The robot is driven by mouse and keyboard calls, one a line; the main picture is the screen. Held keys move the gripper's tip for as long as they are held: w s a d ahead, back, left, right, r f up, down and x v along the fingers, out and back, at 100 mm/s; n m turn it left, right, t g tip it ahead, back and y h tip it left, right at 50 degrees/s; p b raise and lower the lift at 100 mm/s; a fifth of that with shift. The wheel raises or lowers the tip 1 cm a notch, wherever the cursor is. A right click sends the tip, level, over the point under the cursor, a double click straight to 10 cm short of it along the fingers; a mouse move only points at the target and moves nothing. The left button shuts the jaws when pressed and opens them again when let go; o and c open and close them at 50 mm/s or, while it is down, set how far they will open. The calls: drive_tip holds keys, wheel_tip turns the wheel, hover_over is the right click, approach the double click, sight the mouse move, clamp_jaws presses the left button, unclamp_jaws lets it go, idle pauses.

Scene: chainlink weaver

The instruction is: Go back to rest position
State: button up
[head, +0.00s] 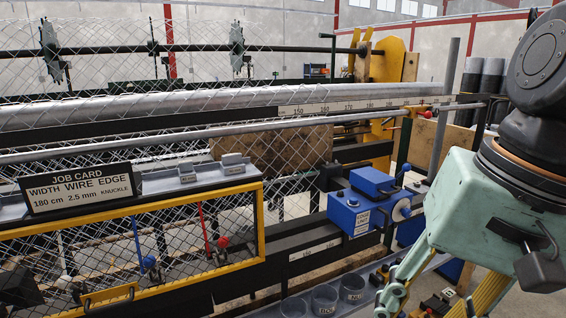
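My gripper (465,225) is at the right edge of the head view, a mint-green body below a dark wrist joint. It points down toward the lower right of the picture. Its finger links run down past the bottom edge, so the fingertips are hidden and I cannot tell whether it is open or shut or holds anything. In the picture it lies right of the blue box (357,208) with a labelled front and a round white wheel.
A job card (80,188) reads 180 cm, 2.5 mm, knuckle. A yellow-framed mesh guard (262,225) stands at the lower left. Round cups (323,299) sit at the bottom middle. A ruler (350,105) and long metal rollers (150,105) cross the machine. Chain-link mesh hangs behind.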

drive_tip(key=shift+s+d+r+n+t+h+b, duration=0.2)
drive_tip(key=shift+s+d+n+t+h, duration=0.35)
drive_tip(key=shift+s+d+n, duration=0.45)
drive_tip(key=shift+s+d+r+n+t+h+b, duration=0.1)
drive_tip(key=shift+s+d+r+n+t+h, duration=0.3)
drive_tip(key=shift+s+d+n, duration=0.6)
drive_tip(key=shift+w+a+f, duration=0.1)
drive_tip(key=shift+w, duration=0.1)
